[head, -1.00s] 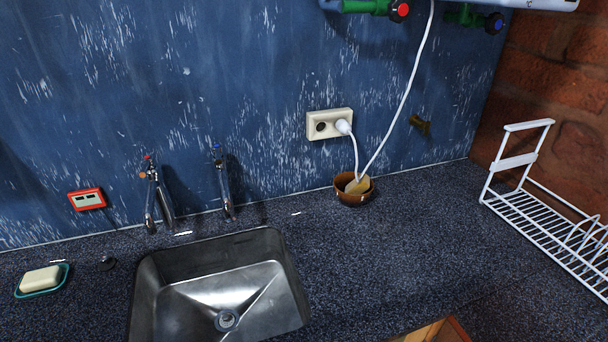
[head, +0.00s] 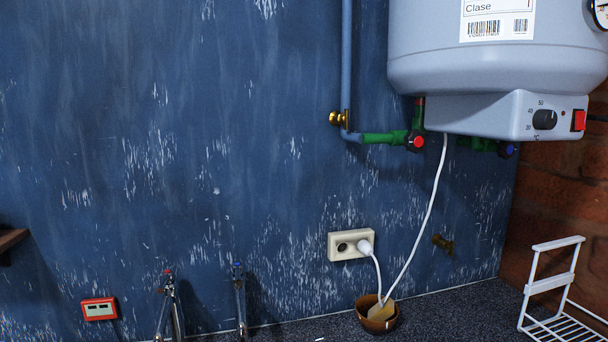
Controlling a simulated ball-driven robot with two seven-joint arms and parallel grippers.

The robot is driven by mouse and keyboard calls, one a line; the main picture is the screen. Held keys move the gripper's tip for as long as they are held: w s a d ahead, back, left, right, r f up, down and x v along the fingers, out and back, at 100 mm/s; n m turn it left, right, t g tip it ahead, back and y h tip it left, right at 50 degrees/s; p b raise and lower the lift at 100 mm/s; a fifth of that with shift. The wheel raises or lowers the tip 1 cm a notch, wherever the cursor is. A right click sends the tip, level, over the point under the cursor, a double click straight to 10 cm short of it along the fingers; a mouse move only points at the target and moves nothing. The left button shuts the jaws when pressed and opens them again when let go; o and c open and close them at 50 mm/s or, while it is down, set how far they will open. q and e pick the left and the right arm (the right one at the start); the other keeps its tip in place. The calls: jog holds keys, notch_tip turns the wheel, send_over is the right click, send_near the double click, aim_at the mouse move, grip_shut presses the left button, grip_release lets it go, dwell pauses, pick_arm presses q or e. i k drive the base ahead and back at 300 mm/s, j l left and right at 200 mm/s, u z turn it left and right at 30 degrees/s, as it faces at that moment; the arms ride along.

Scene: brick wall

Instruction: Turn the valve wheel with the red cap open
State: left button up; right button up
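The valve wheel with the red cap (head: 417,142) sits on green pipe fittings (head: 384,138) under the left side of the grey water heater (head: 490,60). The wheel's rim looks dark around the red centre. A second valve wheel with a blue cap (head: 508,151) is further right under the heater, partly in shadow. Whether either valve is open or closed cannot be told. Neither of my grippers shows in the head view.
A white cable (head: 432,205) hangs from the heater to a wall socket (head: 345,246), passing right of the red-capped wheel. A brown bowl (head: 370,318), two taps (head: 168,300) and a white rack (head: 555,268) are below. The wall left of the pipe is mostly clear.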

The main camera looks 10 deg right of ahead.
aim_at(415, 139)
jog(key=z, duration=0.8)
jog(key=k, duration=0.3)
